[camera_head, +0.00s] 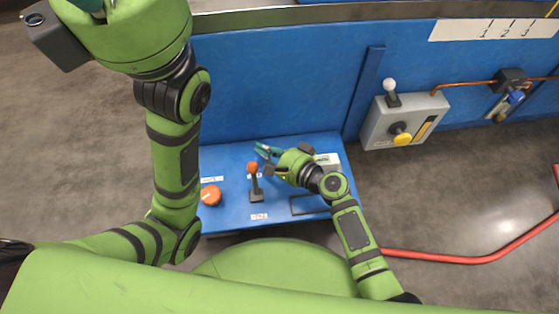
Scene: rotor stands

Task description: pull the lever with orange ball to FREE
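The lever with the orange ball (253,168) stands on a dark base on the low blue bench in front of me. Its stem is about upright. My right gripper (262,150) reaches in from the right, just behind and right of the ball. Its teal fingers look parted, with nothing seen between them, and appear apart from the lever. The label in front of the lever (259,216) is too small to read. My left gripper is cut off by the top left edge; only its body and a bit of teal show.
An orange-red round knob (210,195) sits left of the lever on the blue bench (228,218). A grey box (385,125) with a white-ball lever (390,86) and yellow knob is on the blue wall at right. A red hose (470,260) lies on the floor.

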